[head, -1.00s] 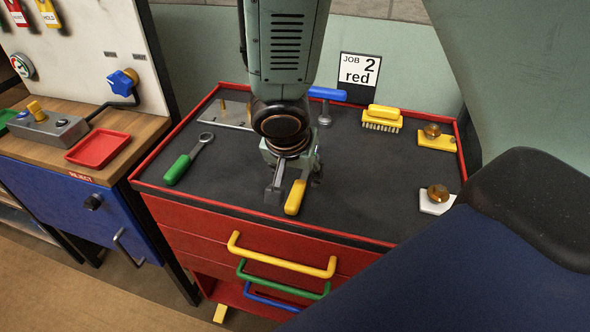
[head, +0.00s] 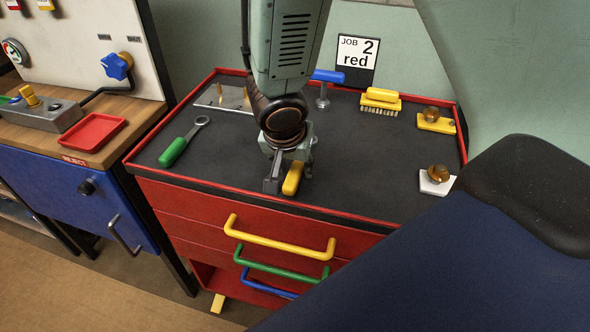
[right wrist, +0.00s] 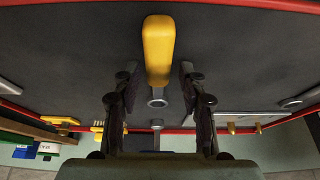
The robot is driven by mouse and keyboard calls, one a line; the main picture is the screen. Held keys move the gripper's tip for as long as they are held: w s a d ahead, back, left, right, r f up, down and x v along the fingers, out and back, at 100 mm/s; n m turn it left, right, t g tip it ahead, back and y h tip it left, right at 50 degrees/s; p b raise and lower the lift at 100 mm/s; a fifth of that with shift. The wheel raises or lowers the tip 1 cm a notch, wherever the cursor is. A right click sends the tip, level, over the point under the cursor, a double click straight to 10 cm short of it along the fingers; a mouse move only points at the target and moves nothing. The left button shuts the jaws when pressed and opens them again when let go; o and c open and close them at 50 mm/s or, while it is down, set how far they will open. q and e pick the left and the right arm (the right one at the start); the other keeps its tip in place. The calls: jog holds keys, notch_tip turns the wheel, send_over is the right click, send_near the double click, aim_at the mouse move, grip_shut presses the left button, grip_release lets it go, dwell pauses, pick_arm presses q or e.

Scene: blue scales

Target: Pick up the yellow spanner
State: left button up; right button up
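The yellow spanner (head: 293,178) lies on the dark top of the red cabinet, near its front edge. My right gripper (head: 288,176) is low over it, pointing down. In the right wrist view the yellow handle (right wrist: 158,48) lies between the two open fingertips (right wrist: 157,75), with a gap on each side. A metal ring shows at the handle's end, between the fingers. In the head view the arm and wrist hide the spanner's far part. My left gripper is in neither view.
A green-handled spanner (head: 183,143) lies to the left. A blue-handled tool (head: 326,78), a yellow brush (head: 381,101) and two knobbed blocks, yellow (head: 435,122) and white (head: 436,181), are behind and right. The top around the gripper is mostly clear.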

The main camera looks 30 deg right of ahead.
aim_at(296, 167)
jog(key=shift+w+d+f, duration=0.2)
jog(key=shift+d+f, duration=0.05)
jog(key=shift+d, duration=0.15)
jog(key=shift+c, duration=1.4)
jog(key=shift+d, duration=0.1)
jog(key=shift+c, duration=0.8)
jog(key=shift+s+a+r, duration=0.15)
jog(key=shift+a+r, duration=0.05)
jog(key=shift+a, duration=0.2)
grip_shut()
jog(key=shift+d+f, duration=0.15)
jog(key=shift+d, duration=0.15)
pick_arm(q)
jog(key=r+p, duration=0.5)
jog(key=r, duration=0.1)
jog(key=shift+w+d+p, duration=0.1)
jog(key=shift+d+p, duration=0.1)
jog(key=shift+p, duration=0.2)
pick_arm(e)
notch_tip(296, 167, up, 10)
jog(key=shift+a, duration=0.15)
